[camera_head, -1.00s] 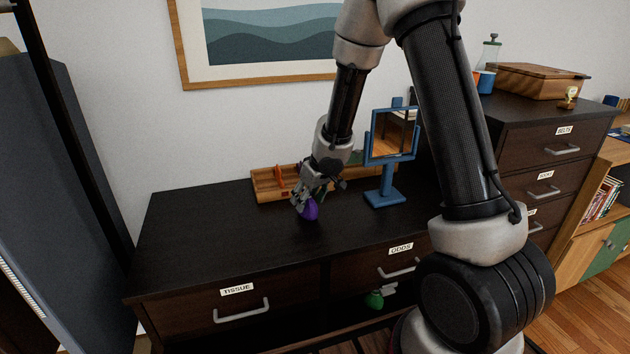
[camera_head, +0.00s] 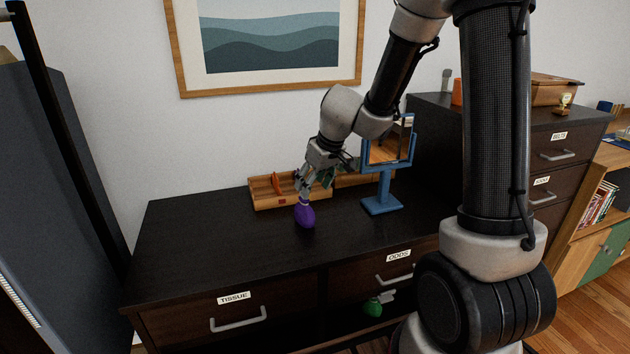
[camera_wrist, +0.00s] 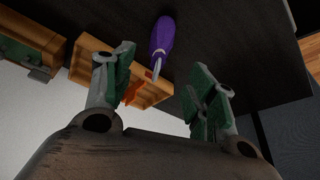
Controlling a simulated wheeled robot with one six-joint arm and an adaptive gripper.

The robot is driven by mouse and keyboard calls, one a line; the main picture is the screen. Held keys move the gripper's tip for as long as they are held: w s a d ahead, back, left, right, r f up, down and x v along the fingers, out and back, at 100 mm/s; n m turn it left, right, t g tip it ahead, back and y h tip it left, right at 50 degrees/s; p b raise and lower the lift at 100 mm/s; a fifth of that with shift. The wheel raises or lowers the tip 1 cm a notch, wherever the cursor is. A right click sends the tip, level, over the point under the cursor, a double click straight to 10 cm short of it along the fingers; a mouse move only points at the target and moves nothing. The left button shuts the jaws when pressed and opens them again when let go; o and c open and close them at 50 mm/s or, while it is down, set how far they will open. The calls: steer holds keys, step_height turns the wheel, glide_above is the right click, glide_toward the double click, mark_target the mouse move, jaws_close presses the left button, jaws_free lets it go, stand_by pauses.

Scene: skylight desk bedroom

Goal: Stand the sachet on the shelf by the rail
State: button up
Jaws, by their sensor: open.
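A purple pouch-like item (camera_head: 305,215), which looks like the sachet, stands on the dark dresser top (camera_head: 200,225). It has a rounded body and a narrow pale upper end. It also shows in the wrist view (camera_wrist: 162,38). My gripper (camera_head: 305,188) is just above it and appears very close to its upper end. In the wrist view my gripper (camera_wrist: 162,60) is open, with the narrow end between the fingertips' directions; I cannot tell whether they touch it. A green item (camera_head: 373,306) with a grey end is on the open shelf below the drawers. No rail is clearly identifiable.
A wooden tray (camera_head: 262,202) with orange contents lies behind the purple item. A blue-framed mirror (camera_head: 382,203) stands to the right, close to my arm. A taller chest (camera_head: 550,155) is further right. The dresser's left and front top is clear.

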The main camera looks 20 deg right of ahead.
steer(key=shift+s+d+r, duration=0.1)
steer(key=shift+s+r, duration=0.05)
steer(key=shift+r, duration=0.3)
